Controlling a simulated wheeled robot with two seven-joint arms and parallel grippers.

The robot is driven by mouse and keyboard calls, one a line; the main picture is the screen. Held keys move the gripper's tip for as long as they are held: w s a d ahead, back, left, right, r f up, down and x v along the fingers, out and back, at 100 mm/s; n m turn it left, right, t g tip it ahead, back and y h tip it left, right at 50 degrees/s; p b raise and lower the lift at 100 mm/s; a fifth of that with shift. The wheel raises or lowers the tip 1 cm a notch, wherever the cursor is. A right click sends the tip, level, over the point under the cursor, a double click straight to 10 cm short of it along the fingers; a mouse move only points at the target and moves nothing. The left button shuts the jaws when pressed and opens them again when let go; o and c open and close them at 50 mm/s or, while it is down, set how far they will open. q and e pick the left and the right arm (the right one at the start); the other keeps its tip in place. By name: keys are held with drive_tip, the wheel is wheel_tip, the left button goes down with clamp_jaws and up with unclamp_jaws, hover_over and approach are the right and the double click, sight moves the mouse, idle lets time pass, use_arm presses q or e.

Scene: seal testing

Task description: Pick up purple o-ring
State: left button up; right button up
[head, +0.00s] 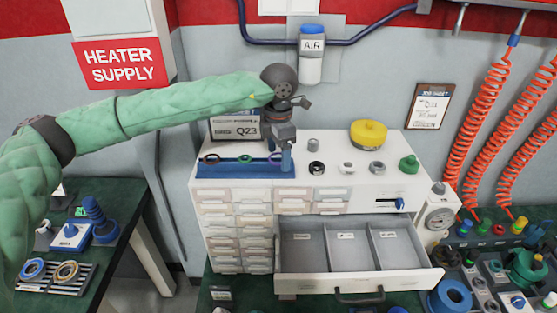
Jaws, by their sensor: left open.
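A blue rack (225,170) stands on top of the white drawer cabinet, at its left front. Small rings sit along its top: a dark one (208,158), a teal one (241,158) and a purple o-ring (274,157) at the right end. The purple o-ring is small and partly covered. My left gripper (285,150) points down over the right end of the rack, very close to the purple o-ring. It is open. Whether its fingers touch the ring cannot be told. My right gripper is not in view.
The cabinet top (330,190) also holds several small fittings, a yellow round part (368,134) and a green knob (409,164). A Q23 sign (235,128) stands behind the rack. An open drawer (355,276) with three bins juts out in front.

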use_arm(q)
drive_tip(key=shift+c, duration=0.4)
drive_tip(key=c, duration=1)
